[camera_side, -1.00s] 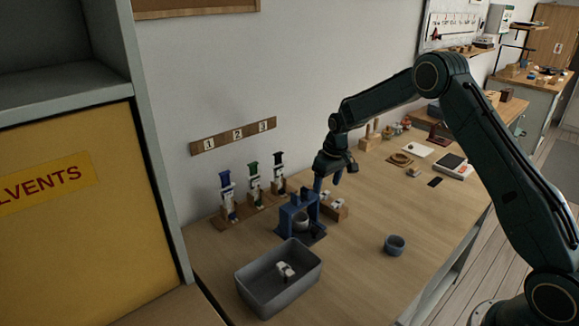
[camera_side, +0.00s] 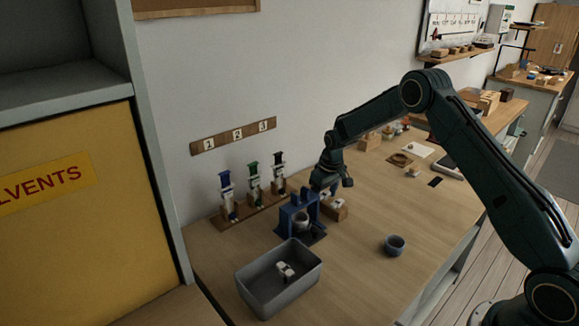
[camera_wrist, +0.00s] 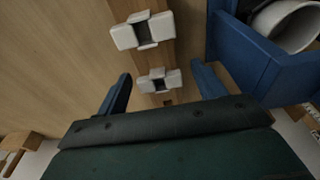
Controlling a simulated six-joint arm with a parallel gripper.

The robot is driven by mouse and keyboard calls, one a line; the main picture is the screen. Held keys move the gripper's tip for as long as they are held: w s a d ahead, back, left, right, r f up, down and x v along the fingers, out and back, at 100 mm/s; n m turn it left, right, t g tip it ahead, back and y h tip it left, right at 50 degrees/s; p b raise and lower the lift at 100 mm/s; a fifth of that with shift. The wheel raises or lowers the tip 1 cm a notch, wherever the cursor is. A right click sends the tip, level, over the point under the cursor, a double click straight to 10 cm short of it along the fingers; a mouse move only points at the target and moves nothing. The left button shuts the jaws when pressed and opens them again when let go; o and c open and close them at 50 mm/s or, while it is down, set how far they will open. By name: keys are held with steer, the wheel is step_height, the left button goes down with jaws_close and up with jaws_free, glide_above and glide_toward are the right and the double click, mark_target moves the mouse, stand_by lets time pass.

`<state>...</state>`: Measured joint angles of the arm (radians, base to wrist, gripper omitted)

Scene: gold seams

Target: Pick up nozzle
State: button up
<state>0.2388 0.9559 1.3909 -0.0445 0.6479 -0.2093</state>
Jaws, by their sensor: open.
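Two small white pieces, which look like nozzles, sit on a wooden block (camera_side: 341,213). In the wrist view one white nozzle (camera_wrist: 143,31) lies farther out and the other nozzle (camera_wrist: 160,80) lies between my fingertips. My gripper (camera_wrist: 160,77) is open, with one finger on each side of the nearer nozzle, and I see no contact. In the side view my gripper (camera_side: 333,190) is just above the block and partly hides it. Another white piece (camera_side: 285,271) lies in the grey bin (camera_side: 262,297).
A blue stand (camera_side: 287,220) holding a white cup (camera_side: 301,221) is close beside the block; it also shows in the wrist view (camera_wrist: 240,50).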

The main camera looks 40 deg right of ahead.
mark_target(324, 197)
steer(key=c, duration=1)
steer(key=shift+r, duration=0.1)
steer(key=shift+c, duration=0.2)
step_height(324, 197, up, 20)
stand_by(0.8)
steer(key=s+a+n+g+y, duration=0.1)
steer(key=s+a+n, duration=0.1)
steer(key=a+n, duration=1)
steer(key=n, duration=0.6)
steer(key=shift+s+a+f+g+y, duration=0.25)
steer(key=shift+g+y, duration=0.15)
